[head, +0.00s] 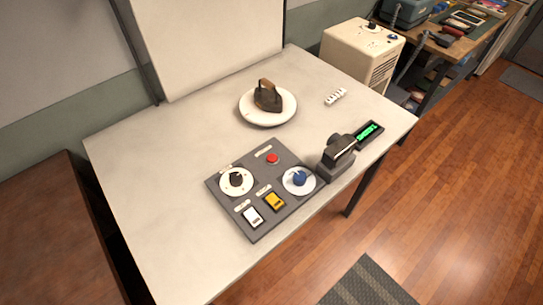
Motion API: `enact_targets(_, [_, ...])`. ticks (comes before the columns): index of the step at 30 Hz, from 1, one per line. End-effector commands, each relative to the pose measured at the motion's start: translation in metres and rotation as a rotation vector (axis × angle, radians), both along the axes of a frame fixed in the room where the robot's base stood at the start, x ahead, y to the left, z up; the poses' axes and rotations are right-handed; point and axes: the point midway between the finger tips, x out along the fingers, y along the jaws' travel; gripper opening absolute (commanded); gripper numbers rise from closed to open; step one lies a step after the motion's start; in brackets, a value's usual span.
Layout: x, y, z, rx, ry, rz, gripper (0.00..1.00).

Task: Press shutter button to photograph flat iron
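A dark flat iron with a brown handle (267,97) stands on a round white plate (254,119) at the back middle of the table. In front of it lies a grey control panel (260,216). The panel carries a red button (273,158), a black knob (236,179) and a blue knob (299,178) on white dials, and a white switch (252,216) and yellow switch (274,202). Its labels are too small to read. A dark camera-like device (338,152) stands on a block at the panel's right. My gripper is not in view.
The pale table (150,170) is clear at the left. A small display with green characters (369,132) and a white strip (335,97) lie at the right. A white backdrop (200,45) stands behind. A beige cabinet (358,52) and a cluttered workbench (440,45) are beyond. Wooden floor lies open at right.

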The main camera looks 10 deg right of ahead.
Motion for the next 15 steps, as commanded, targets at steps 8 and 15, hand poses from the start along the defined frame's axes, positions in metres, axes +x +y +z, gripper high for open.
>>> enact_targets(8, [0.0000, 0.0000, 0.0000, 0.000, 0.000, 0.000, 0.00])
enact_targets(15, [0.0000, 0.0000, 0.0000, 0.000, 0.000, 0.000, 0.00])
